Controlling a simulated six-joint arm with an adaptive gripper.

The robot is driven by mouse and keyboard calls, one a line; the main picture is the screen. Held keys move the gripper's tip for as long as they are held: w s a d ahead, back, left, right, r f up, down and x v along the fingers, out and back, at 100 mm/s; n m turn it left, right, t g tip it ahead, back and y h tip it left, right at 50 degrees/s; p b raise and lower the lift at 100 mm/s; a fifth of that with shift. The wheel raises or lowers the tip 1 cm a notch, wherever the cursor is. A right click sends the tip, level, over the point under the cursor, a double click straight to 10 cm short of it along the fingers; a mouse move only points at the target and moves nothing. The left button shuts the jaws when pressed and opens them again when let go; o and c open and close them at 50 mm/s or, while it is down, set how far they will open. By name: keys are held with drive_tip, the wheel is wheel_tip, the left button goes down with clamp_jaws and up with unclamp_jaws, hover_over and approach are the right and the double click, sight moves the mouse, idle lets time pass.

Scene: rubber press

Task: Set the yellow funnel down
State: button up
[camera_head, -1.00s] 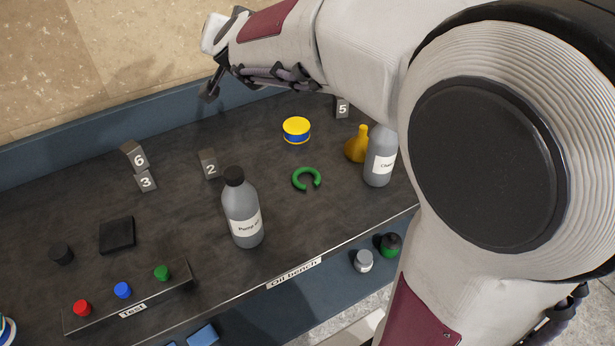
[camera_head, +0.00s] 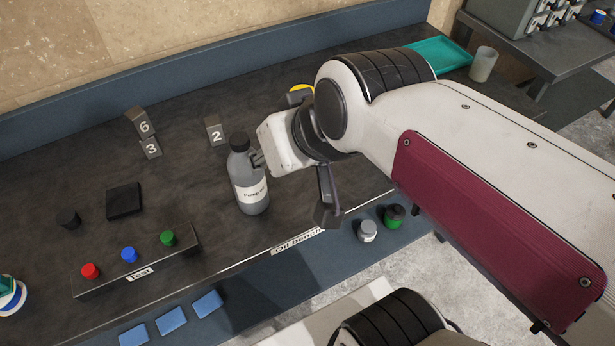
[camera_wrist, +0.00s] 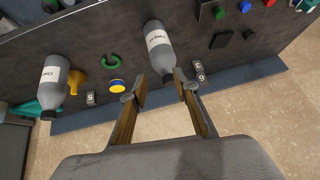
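The yellow funnel (camera_wrist: 78,82) stands on the dark bench top (camera_head: 70,170), close beside a grey labelled bottle (camera_wrist: 53,82) in the wrist view; whether they touch I cannot tell. In the head view my arm hides the funnel. My gripper (camera_wrist: 155,87) is open, with its two fingers well apart and nothing between them in the wrist view. The funnel is clear of the fingers, off to their left in that view. In the head view my gripper end is over the bench near the pump oil bottle (camera_head: 250,190).
In the wrist view, a green open ring (camera_wrist: 110,60) and a yellow-topped tin (camera_wrist: 117,86) lie between the bottles. Number blocks 6 (camera_head: 143,125), 3 (camera_head: 151,150) and 2 (camera_head: 216,134) stand on the bench. A teal tray (camera_head: 445,55) is at the far right.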

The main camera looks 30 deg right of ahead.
drive_tip(key=s+d+f+g+h, duration=0.1)
drive_tip(key=s+d+f, duration=0.1)
drive_tip(key=s, duration=0.4)
drive_tip(key=shift+s+d+f, duration=0.25)
drive_tip(key=shift+d+f, duration=0.15)
drive_tip(key=shift+f, duration=0.1)
